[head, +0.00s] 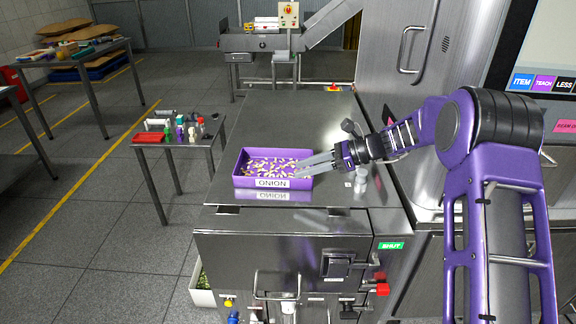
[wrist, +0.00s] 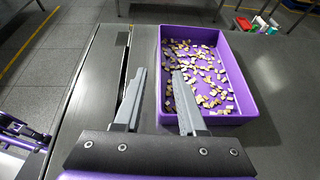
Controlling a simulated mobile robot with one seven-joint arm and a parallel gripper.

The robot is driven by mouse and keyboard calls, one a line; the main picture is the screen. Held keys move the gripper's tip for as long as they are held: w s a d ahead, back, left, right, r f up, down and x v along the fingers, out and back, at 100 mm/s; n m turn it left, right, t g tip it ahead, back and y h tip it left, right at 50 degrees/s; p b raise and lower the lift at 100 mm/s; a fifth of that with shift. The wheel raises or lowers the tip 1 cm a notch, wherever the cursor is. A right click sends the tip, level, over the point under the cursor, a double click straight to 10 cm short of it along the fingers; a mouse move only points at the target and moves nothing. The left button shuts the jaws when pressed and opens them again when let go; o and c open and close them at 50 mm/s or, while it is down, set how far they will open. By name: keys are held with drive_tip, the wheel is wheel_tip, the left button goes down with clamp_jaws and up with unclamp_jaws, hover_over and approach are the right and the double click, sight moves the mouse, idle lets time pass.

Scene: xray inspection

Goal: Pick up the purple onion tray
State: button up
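The purple onion tray (head: 241,182) sits on the steel counter, with an "ONION" label on its front and many small pale pieces spread over its floor. It also shows in the wrist view (wrist: 245,95). My gripper (head: 302,167) is at the tray's right side in the head view, low over its rim. In the wrist view my gripper (wrist: 158,72) is open, with one finger outside the near side wall and the other over the tray's inside. The wall lies between the fingers; I cannot tell whether either finger touches it.
The steel counter (head: 300,115) is clear behind the tray. Small white items (head: 361,178) stand right of it. A steel cabinet (head: 385,60) rises at the right. A side table (head: 180,139) with small bottles stands left, across a gap.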

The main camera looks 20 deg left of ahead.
sight(281, 176)
drive_tip(key=shift+s+g, duration=0.15)
drive_tip(key=shift+g, duration=0.15)
drive_tip(key=shift+s+a+f+n, duration=0.1)
drive_tip(key=shift+a+n, duration=0.1)
drive_tip(key=shift+n, duration=0.1)
drive_tip(key=shift+x, duration=0.95)
drive_tip(key=x, duration=0.5)
drive_tip(key=shift+w+f, duration=0.2)
drive_tip(key=shift+w, duration=0.15)
clamp_jaws()
drive_tip(key=shift+r, duration=0.1)
